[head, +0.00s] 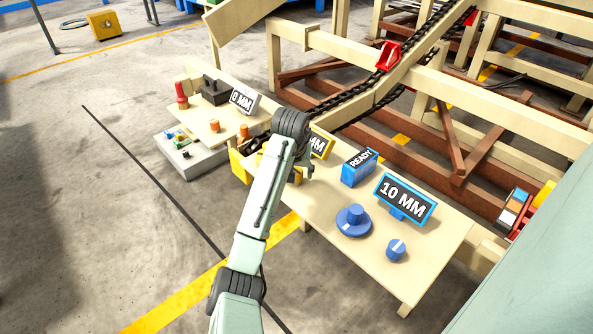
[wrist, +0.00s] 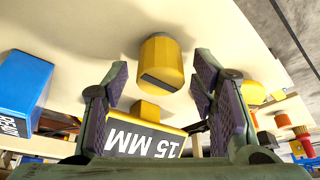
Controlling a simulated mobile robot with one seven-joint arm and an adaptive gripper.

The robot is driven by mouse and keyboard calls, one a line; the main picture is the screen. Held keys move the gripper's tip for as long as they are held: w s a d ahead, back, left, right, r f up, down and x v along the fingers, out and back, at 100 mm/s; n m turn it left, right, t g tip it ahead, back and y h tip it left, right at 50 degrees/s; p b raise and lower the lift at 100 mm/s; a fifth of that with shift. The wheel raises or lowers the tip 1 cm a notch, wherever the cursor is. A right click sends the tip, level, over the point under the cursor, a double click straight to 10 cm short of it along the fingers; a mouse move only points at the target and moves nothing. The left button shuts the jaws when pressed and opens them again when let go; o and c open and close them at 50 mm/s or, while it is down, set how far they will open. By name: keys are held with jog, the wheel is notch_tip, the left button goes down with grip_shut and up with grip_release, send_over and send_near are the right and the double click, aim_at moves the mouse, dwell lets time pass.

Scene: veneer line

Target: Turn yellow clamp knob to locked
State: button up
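In the wrist view a rounded yellow piece (wrist: 161,58) with a dark flat face stands between my two fingers; it looks like a yellow knob, though I cannot read any lock mark on it. My gripper (wrist: 163,75) is open, with a finger on each side of the piece and visible gaps to it. A yellow-framed 15 MM sign (wrist: 140,138) shows upside down below it. In the head view my arm hides most of the yellow station, leaving part of the 15 MM sign (head: 322,145) and a yellow part (head: 239,166) visible.
To the right in the head view are a blue READY box (head: 359,168), a 10 MM sign (head: 404,200), a blue dial (head: 353,221) and a small blue knob (head: 396,250). Orange knobs (head: 214,126) stand at the left. The table front (head: 400,285) is bare.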

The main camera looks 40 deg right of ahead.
jog(key=c, duration=1.1)
jog(key=shift+r+p, duration=0.1)
jog(key=shift+p, duration=0.2)
jog(key=m+g+p, duration=0.1)
jog(key=m+p, duration=0.1)
jog(key=m, duration=0.1)
jog(key=shift+r+h, duration=0.1)
jog(key=shift+h, duration=0.2)
jog(key=m+g+p, duration=0.1)
jog(key=m, duration=0.1)
jog(key=m+g+p, duration=0.1)
jog(key=m, duration=0.2)
jog(key=shift+s+h+p, duration=0.1)
jog(key=shift+h+p, duration=0.2)
jog(key=shift+h, duration=0.1)
jog(key=m+g, duration=0.1)
jog(key=m, duration=0.2)
jog(key=m+g, duration=0.1)
jog(key=m, duration=0.1)
jog(key=shift+f+m, duration=0.2)
jog(key=shift+m, duration=0.2)
jog(key=shift+s+m+g+y+b, duration=0.1)
jog(key=shift+m+g+y+b, duration=0.3)
jog(key=shift+m, duration=0.6)
jog(key=shift+m+g+y+b, duration=0.3)
jog(key=shift+m+b, duration=0.2)
jog(key=shift+m, duration=0.5)
